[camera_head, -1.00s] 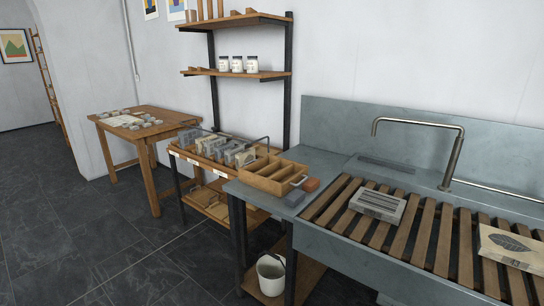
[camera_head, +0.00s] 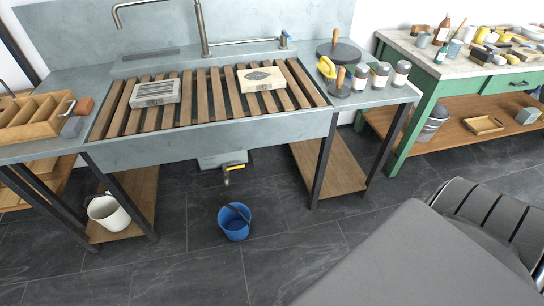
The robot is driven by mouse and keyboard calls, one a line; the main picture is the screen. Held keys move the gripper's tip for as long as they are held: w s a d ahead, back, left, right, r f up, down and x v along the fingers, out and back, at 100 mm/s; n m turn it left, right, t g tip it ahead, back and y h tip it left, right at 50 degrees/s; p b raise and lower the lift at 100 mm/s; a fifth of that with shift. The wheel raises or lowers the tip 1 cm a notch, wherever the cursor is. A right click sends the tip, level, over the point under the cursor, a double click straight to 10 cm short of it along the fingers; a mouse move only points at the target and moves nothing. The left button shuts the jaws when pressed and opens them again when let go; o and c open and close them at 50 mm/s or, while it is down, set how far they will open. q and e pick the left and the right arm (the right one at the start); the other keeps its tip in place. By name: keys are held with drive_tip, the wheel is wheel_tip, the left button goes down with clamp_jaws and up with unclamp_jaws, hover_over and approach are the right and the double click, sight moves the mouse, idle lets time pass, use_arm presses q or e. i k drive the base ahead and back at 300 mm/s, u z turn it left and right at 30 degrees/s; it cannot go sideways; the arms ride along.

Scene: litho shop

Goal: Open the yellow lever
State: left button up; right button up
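A small yellow lever (camera_head: 237,167) sits on a tap or valve (camera_head: 227,176) under the front of the grey sink (camera_head: 215,137). The lever lies roughly level and points right. A blue bucket (camera_head: 234,222) with a dark handle stands on the floor just below the valve. The valve is small in view, so its fine detail is hard to tell. Neither of my grippers is in view.
The sink has wooden slats (camera_head: 205,92) with two printed blocks on them. A white bucket (camera_head: 108,213) stands on the lower left shelf. A lower right shelf (camera_head: 325,170) is bare. A large grey surface (camera_head: 410,260) fills the bottom right. Dark floor (camera_head: 175,265) lies open in front.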

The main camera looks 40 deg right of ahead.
sight(224, 169)
drive_tip(key=k, duration=0.2)
drive_tip(key=z, duration=0.65)
drive_tip(key=i, duration=1.2)
drive_tip(key=u, duration=0.8)
drive_tip(key=k, duration=1)
drive_tip(key=z, duration=1.55)
drive_tip(key=i, duration=0.55)
